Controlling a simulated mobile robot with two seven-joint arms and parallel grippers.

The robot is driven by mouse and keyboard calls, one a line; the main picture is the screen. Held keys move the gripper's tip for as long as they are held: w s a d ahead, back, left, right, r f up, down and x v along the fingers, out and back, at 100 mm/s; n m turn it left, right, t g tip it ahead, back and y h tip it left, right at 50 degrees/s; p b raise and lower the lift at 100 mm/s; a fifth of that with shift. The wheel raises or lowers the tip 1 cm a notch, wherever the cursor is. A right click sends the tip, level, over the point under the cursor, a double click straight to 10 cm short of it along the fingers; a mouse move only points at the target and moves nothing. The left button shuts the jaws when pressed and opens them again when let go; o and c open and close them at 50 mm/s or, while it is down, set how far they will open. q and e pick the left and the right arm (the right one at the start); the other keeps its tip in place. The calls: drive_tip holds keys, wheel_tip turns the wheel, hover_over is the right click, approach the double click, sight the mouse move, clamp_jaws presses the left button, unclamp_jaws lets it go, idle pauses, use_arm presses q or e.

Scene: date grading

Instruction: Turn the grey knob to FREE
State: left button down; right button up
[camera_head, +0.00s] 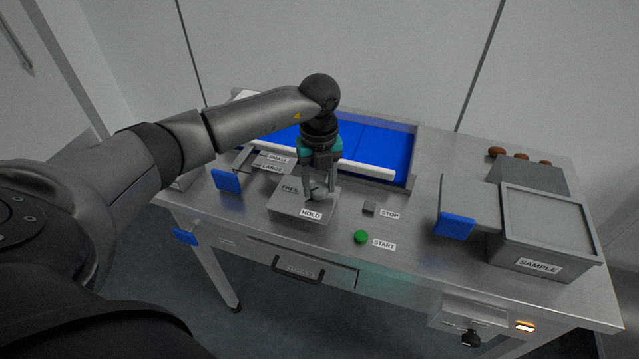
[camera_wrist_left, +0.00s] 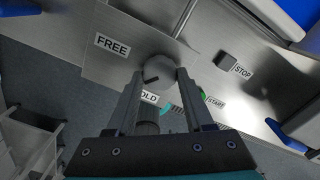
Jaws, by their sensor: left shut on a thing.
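The grey knob (camera_wrist_left: 160,70) sits on a metal plate (camera_wrist_left: 115,68). In the left wrist view a dark mark on the knob points down and left, between the FREE label (camera_wrist_left: 112,45) and the HOLD label (camera_wrist_left: 149,97), which is partly hidden. I cannot tell its exact setting. My left gripper (camera_wrist_left: 160,76) is shut on the knob, one finger on each side. In the head view my left gripper (camera_head: 318,183) points down over the plate and hides much of the knob. The FREE label (camera_head: 290,189) and HOLD label (camera_head: 311,213) show there. My right gripper is not in view.
The grey STOP button (camera_head: 369,208) and green START button (camera_head: 361,237) are right of the plate. A blue belt (camera_head: 385,150) lies behind. A blue-handled gate (camera_head: 226,181) is at left, and the SAMPLE box (camera_head: 525,262) with another blue handle (camera_head: 455,226) is at right.

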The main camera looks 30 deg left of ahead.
sight(318, 188)
use_arm(q)
drive_tip(key=m+b, duration=0.1)
drive_tip(key=m, duration=0.4)
drive_tip(key=shift+a+m, duration=0.1)
drive_tip(key=shift+m, duration=0.2)
drive_tip(key=shift+m+b, duration=0.65)
drive_tip(key=shift+m, duration=1.55)
drive_tip(key=shift+r, duration=0.1)
drive_tip(key=shift+c, duration=1.4)
unclamp_jaws()
wheel_tip(318, 188, up, 15)
